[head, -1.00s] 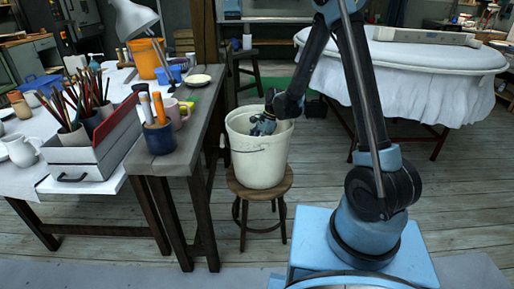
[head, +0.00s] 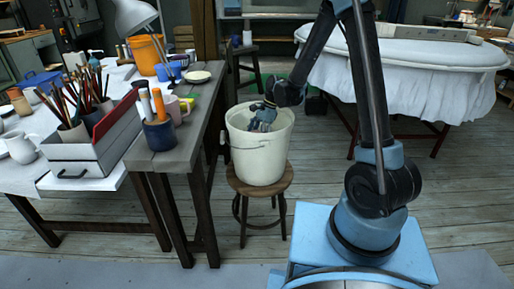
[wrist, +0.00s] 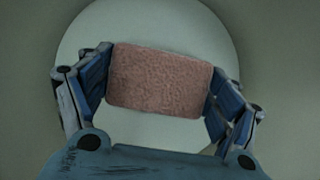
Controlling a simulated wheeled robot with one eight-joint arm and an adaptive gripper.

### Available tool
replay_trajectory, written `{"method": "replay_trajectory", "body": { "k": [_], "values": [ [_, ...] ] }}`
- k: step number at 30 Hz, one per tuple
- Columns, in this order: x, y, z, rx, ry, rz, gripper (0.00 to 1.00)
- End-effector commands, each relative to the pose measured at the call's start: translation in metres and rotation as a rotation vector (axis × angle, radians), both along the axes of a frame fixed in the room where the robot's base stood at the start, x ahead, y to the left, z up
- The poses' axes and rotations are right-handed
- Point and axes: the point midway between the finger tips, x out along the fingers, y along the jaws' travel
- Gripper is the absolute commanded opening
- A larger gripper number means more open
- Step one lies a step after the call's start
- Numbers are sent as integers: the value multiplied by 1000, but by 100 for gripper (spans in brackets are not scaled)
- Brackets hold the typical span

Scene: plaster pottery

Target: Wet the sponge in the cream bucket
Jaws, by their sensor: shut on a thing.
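The cream bucket (head: 258,158) stands upright on a round wooden stool in the head view. My gripper (head: 262,119) reaches down into the bucket's mouth, with its upper part showing above the rim. In the wrist view my gripper (wrist: 160,82) is shut on a pinkish-brown sponge (wrist: 160,80), one finger at each side. The bucket's pale inner wall (wrist: 275,50) surrounds them, with the lighter round bottom beyond. The sponge is hidden by the bucket in the head view. I cannot tell whether it touches water.
A white-draped table (head: 410,85) stands behind right. Floor in front is clear.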

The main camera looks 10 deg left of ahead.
Motion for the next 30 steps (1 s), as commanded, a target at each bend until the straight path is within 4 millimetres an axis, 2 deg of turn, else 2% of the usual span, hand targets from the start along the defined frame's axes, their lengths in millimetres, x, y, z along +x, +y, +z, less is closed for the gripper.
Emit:
{"method": "replay_trajectory", "body": {
  "k": [30],
  "values": [
    [0, 0, 66, 0, 0, 0, 64]
  ]
}}
